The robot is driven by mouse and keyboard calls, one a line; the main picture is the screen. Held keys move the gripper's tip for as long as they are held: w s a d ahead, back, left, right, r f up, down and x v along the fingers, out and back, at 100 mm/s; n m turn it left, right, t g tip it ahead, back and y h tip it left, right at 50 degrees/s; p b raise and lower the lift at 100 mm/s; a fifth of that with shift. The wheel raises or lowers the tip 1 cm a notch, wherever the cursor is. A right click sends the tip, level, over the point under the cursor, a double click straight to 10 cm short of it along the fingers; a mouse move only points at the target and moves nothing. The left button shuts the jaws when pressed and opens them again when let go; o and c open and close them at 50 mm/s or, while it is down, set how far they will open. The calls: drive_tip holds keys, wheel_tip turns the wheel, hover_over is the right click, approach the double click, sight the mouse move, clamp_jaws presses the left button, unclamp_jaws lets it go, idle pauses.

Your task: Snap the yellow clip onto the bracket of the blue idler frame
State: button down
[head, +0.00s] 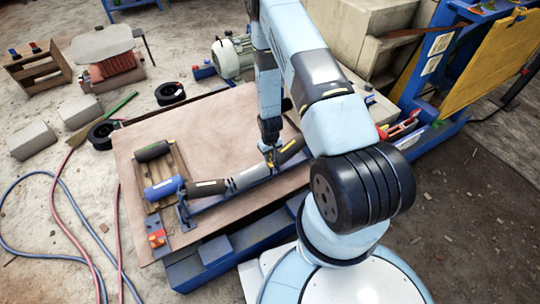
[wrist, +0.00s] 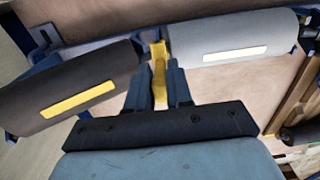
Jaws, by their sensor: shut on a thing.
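My gripper (wrist: 160,88) is shut on the yellow clip (wrist: 159,66), which stands upright between the fingers. The clip's far end reaches the blue bracket (wrist: 152,34) in the gap between a dark roller (wrist: 80,90) and a grey roller (wrist: 233,38). I cannot tell whether the clip is seated on the bracket or only beside it. In the head view my gripper (head: 269,152) is low over the blue idler frame (head: 208,207), between the grey roller (head: 253,177) and the right dark roller (head: 290,150); the clip is mostly hidden there.
The frame lies on a brown-topped workbench (head: 210,120). A wooden pallet (head: 178,160) holds a black roller (head: 152,151) and a blue roller (head: 164,187) at left. A small block with an orange part (head: 157,238) is near the front-left corner. The bench's back-left surface is clear.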

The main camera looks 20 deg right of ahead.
drive_tip(key=shift+f, duration=0.35)
drive_tip(key=c, duration=0.9)
unclamp_jaws()
drive_tip(key=shift+c, duration=0.2)
wheel_tip(320, 180, up, 14)
drive_tip(key=shift+f, duration=0.15)
